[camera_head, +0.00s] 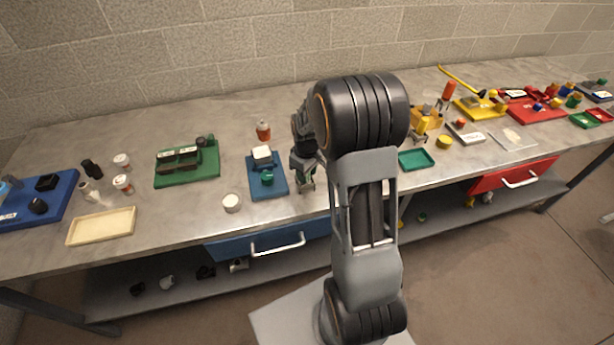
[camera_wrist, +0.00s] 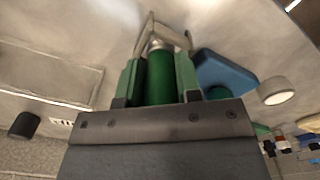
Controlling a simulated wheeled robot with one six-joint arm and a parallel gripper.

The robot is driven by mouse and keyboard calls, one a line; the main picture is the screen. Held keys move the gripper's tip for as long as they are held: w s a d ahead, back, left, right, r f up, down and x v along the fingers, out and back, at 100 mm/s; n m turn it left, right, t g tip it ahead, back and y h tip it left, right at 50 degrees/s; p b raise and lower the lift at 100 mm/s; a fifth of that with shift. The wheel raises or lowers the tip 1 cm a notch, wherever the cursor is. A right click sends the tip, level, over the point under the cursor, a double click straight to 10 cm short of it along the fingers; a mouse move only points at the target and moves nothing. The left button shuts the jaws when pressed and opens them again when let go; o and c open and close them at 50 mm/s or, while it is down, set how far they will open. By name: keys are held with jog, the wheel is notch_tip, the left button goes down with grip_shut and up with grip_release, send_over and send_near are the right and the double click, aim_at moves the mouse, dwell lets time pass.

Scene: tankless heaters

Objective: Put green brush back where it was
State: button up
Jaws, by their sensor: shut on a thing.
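My gripper (camera_wrist: 159,78) is shut on the green brush (camera_wrist: 160,76), whose dark green cylindrical handle lies between the two green finger pads. A silvery collar sits at the far end of the handle, with a pale forked or frame-like piece (camera_wrist: 180,38) around it; I cannot tell whether they touch. In the head view my gripper (camera_head: 305,178) is low at the bench, just right of the blue mat (camera_head: 268,190). The brush is mostly hidden there by the gripper and arm.
A teal tray (camera_head: 416,160) lies right of my arm. A blue drawer (camera_head: 268,246) is below.

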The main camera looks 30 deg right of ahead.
jog(key=shift+f, duration=0.15)
jog(key=shift+f, duration=0.15)
jog(key=o, duration=0.9)
